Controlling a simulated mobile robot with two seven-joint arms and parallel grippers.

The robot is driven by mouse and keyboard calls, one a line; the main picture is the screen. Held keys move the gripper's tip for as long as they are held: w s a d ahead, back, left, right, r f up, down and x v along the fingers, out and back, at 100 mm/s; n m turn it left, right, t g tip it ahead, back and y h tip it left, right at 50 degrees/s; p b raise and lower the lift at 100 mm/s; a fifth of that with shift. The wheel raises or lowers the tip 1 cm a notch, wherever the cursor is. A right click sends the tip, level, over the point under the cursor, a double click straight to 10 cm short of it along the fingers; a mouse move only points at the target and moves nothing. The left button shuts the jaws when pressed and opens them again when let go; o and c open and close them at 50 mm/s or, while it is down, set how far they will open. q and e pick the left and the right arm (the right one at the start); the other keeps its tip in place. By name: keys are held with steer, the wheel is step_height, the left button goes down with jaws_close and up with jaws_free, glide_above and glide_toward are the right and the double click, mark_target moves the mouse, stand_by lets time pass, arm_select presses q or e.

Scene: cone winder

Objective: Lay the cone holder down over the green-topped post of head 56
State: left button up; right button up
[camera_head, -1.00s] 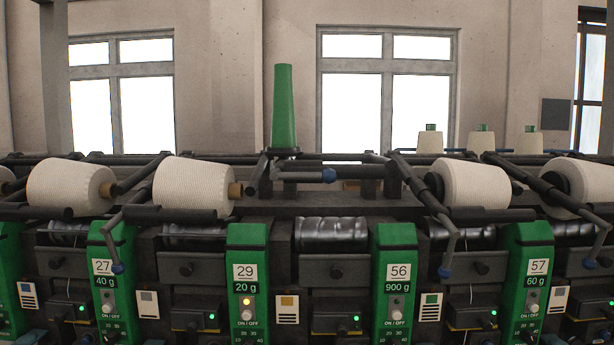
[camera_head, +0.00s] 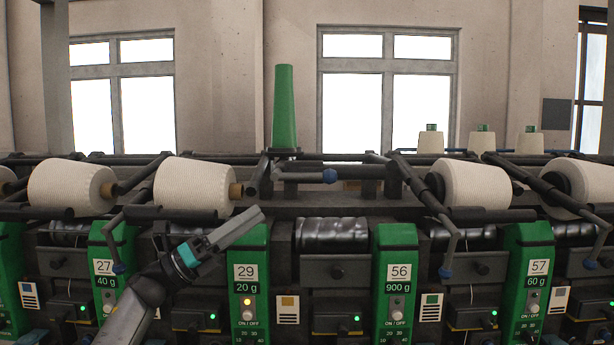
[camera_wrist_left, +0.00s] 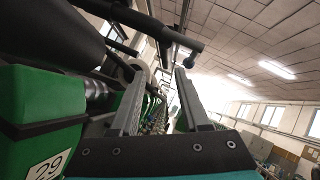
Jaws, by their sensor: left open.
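The cone holder (camera_head: 303,176) of head 56 is a dark bar with a blue knob, raised at the back above the bare roller. An upright green cone (camera_head: 284,105) stands beside it. The green-topped post (camera_head: 397,265) of head 56 carries the labels 56 and 900 g. Nothing lies over its top. My left gripper (camera_head: 250,224) is in front of the post of head 29, lower than the holder and left of it. It is open and empty; both fingers show apart in the left wrist view (camera_wrist_left: 163,80). My right gripper is not in view.
White yarn cones sit on the neighbouring heads, one at left (camera_head: 194,184) and one at right (camera_head: 473,184). A lowered holder with a blue knob (camera_head: 445,271) hangs right of post 56. The bare black roller (camera_head: 332,234) lies between posts 29 and 56.

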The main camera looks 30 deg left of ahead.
mark_target(307, 179)
arm_select(q)
steer(key=s+a+r+m+g+h, duration=0.1)
steer(key=s+r+m+g+h, duration=0.25)
steer(key=m+g, duration=0.35)
steer(key=shift+m+t+y, duration=0.4)
steer(key=shift+m+y, duration=0.05)
steer(key=shift+m, duration=0.15)
steer(key=p+x, duration=0.4)
steer(key=x, duration=0.8)
steer(key=shift+d+r, duration=0.1)
steer(key=shift+d, duration=0.35)
steer(key=shift+w+d+r, duration=0.1)
steer(key=shift+w+d, duration=0.15)
steer(key=shift+d, duration=0.25)
steer(key=shift+c, duration=0.3)
jaws_close()
